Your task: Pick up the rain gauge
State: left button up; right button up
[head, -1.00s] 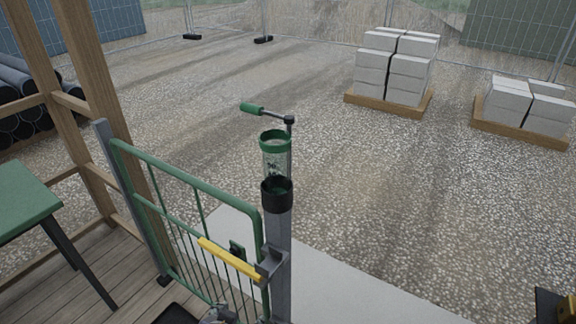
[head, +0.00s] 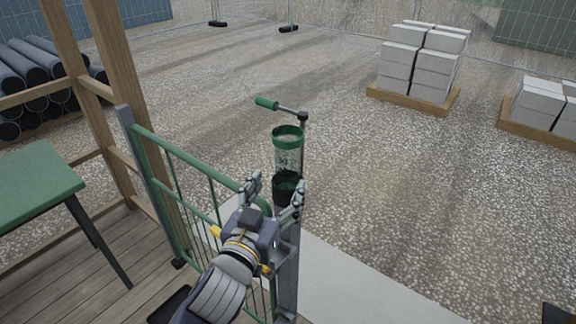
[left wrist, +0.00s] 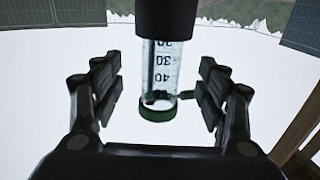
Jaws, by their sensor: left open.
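The rain gauge (head: 288,155) is a clear upright tube with a green rim, standing in a black holder (head: 286,188) on a grey post. In the left wrist view the gauge (left wrist: 162,68) appears upside down, with dark scale numbers, and its green ring is at the bottom. My left gripper (head: 273,188) is open at the holder's height, on the near side of the post. In the left wrist view its fingers (left wrist: 160,92) stand apart on either side of the tube, with visible gaps. My right gripper is not in view.
A green-handled lever (head: 267,103) sticks out from the post top behind the gauge. A green gate (head: 190,160) stands left of the post. A green table (head: 38,185) and timber frame are further left. Pallets of blocks (head: 432,75) stand on open gravel.

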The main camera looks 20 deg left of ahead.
aim_at(283, 175)
pick_arm(q)
jog(key=w, duration=0.2)
jog(key=shift+w, duration=0.3)
jog(key=shift+w+r+p, duration=0.15)
jog(key=shift+w+p, duration=0.1)
jog(key=shift+p, duration=0.25)
jog(key=w+p, duration=0.2)
jog(key=w, duration=0.2)
jog(key=shift+r, duration=0.1)
jog(key=shift+w, duration=0.3)
jog(key=shift+s, duration=0.1)
jog(key=shift+c, duration=0.6)
jog(key=c, duration=0.9)
jog(key=shift+c, duration=1.1)
